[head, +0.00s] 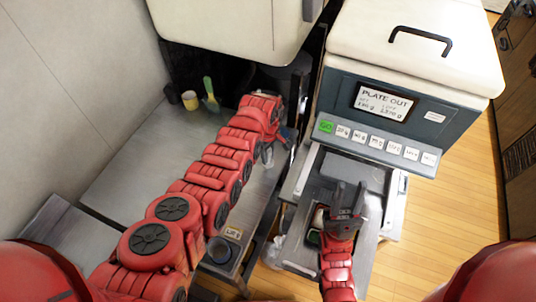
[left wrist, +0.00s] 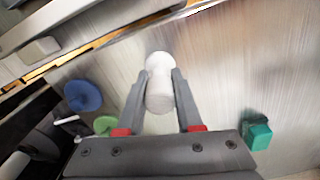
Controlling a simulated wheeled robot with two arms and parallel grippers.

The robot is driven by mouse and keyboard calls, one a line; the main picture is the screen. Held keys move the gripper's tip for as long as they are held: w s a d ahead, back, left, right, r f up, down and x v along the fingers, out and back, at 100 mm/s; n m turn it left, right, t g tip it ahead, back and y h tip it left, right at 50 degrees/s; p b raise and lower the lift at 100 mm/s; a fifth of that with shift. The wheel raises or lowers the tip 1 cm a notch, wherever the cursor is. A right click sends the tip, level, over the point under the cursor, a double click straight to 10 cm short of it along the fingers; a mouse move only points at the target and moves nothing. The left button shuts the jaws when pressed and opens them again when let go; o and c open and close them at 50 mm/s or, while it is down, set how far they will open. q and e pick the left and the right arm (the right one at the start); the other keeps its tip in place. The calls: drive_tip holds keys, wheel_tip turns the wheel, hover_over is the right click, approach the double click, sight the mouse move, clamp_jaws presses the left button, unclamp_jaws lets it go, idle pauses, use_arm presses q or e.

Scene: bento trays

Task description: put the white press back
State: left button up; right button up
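The white press (left wrist: 159,82) is a short pale cylinder in the left wrist view. It sits between the two grey fingers of my left gripper (left wrist: 157,88), which appear closed against its sides. In the head view my left arm reaches to the back of the grey counter, and its gripper and the press are mostly hidden. My right gripper (head: 348,198) is above the metal platform in front of the weighing machine (head: 395,100). Its fingers look apart, with nothing clear between them.
A yellow cup (head: 190,100) and a green-handled tool (head: 209,90) stand at the counter's back. The left wrist view shows a blue round thing (left wrist: 82,96) and a teal block (left wrist: 258,134). The counter's left side (head: 135,175) is clear.

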use_arm(q)
drive_tip(key=o, duration=0.5)
drive_tip(key=shift+c, duration=0.2)
drive_tip(key=shift+r, duration=0.15)
drive_tip(key=shift+w+r, duration=0.1)
drive_tip(key=shift+r, duration=0.2)
wheel_tip(320, 180, up, 8)
drive_tip(key=b, duration=0.2)
drive_tip(key=shift+b, duration=0.35)
wheel_tip(320, 180, up, 2)
drive_tip(key=shift+r+p, duration=0.1)
drive_tip(key=shift+p, duration=0.75)
drive_tip(key=shift+r+p, duration=0.3)
drive_tip(key=shift+r, duration=0.35)
